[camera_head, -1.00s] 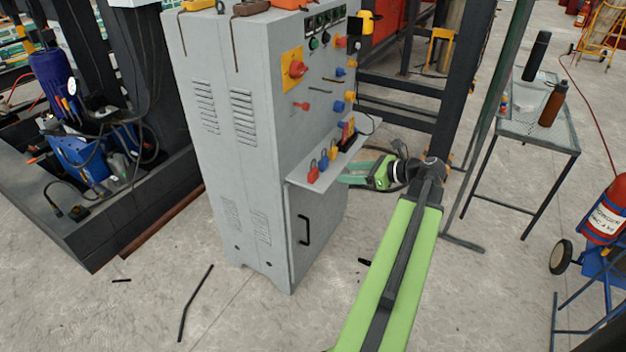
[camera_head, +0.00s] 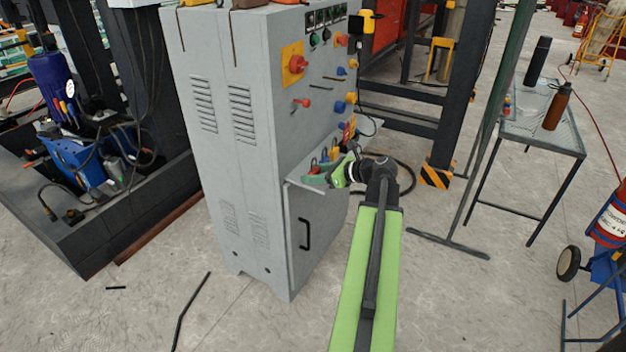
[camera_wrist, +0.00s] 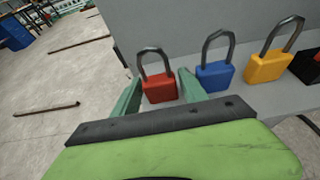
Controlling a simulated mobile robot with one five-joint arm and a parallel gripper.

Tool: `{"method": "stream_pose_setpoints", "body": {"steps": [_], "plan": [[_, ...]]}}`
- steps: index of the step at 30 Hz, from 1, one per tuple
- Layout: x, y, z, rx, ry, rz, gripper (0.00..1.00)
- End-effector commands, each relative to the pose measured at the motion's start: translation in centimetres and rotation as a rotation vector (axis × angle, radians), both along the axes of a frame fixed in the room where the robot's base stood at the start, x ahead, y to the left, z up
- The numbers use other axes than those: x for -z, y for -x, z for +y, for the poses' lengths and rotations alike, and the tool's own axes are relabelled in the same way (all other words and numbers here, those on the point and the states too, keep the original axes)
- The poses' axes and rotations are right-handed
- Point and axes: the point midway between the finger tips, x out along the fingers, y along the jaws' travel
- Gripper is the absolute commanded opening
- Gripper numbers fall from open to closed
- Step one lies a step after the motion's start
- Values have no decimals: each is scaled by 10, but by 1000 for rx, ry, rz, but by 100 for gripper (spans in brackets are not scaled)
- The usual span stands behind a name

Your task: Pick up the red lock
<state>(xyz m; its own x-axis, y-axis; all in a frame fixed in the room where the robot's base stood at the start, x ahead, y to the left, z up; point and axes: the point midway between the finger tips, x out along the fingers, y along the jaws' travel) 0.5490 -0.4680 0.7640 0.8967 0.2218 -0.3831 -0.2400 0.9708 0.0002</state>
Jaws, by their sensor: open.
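The red lock (camera_wrist: 159,88) stands upright on the grey shelf of the cabinet, its dark shackle up. In the wrist view it sits between the two green fingers of my gripper (camera_wrist: 158,92), with a small gap visible to the right finger. My gripper is open and not closed on it. In the head view my gripper (camera_head: 318,180) is at the shelf's front left part, and the red lock is mostly hidden behind it. A blue lock (camera_wrist: 215,76) stands just right of the right finger.
A yellow lock (camera_wrist: 267,66) and a black lock (camera_wrist: 307,66) stand further right on the shelf (camera_wrist: 260,95). The grey cabinet (camera_head: 240,150) rises behind the shelf. A mesh table (camera_head: 550,135) with bottles stands to the right. The floor left of the shelf is open.

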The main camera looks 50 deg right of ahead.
Motion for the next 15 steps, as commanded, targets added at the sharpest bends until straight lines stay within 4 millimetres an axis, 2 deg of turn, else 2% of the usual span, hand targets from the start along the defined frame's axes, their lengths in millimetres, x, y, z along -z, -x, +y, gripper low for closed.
{"method": "stream_pose_setpoints", "body": {"steps": [5,15], "plan": [[-1,0,0,1,0,0,51],[-1,0,0,1,0,0,6]]}}
